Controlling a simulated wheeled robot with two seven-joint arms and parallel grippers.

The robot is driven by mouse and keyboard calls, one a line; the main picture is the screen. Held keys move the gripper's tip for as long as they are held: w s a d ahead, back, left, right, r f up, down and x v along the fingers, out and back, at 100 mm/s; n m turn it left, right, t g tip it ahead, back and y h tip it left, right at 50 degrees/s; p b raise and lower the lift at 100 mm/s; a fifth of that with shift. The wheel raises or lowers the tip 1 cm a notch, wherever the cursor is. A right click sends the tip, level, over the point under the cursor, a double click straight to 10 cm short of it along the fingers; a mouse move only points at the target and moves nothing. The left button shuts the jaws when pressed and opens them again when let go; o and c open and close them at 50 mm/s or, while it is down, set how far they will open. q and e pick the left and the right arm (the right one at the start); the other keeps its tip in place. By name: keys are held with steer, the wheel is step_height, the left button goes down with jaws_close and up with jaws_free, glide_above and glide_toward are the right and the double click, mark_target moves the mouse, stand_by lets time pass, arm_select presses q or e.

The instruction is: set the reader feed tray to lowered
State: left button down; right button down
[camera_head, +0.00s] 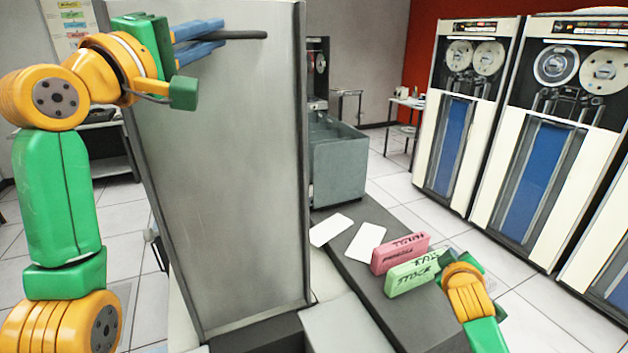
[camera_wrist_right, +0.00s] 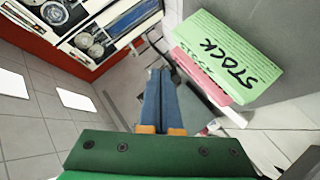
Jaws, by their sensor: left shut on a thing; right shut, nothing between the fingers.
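The feed tray (camera_head: 220,180) is a large grey metal panel standing nearly upright in the head view. A dark bar (camera_head: 250,35) sticks out at its top. My left gripper (camera_head: 215,40) has its blue fingers closed on this bar. My right gripper (camera_head: 455,262) is low at the right, beside the green card block; its blue fingers (camera_wrist_right: 162,85) are together and empty in the right wrist view. What lies behind the tray is hidden.
A green STOCK block (camera_head: 412,275) and a pink block (camera_head: 400,252) stand on a dark surface (camera_head: 415,318) with two white cards (camera_head: 331,229) (camera_head: 366,243). A grey bin (camera_head: 338,165) is behind. Tape cabinets (camera_head: 465,110) line the right.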

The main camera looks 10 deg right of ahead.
steer(key=a+r+n+t+y, duration=0.3)
steer(key=a+r+n, duration=0.1)
steer(key=a+r, duration=0.45)
steer(key=n+t+y, duration=0.2)
steer(key=n+y, duration=0.7)
steer(key=n, duration=0.4)
glide_toward(308, 174)
steer(key=x, duration=0.5)
steer(key=shift+w+a, duration=0.2)
steer(key=shift+w, duration=0.1)
steer(key=shift+w+a, duration=0.2)
steer(key=shift+w, duration=0.35)
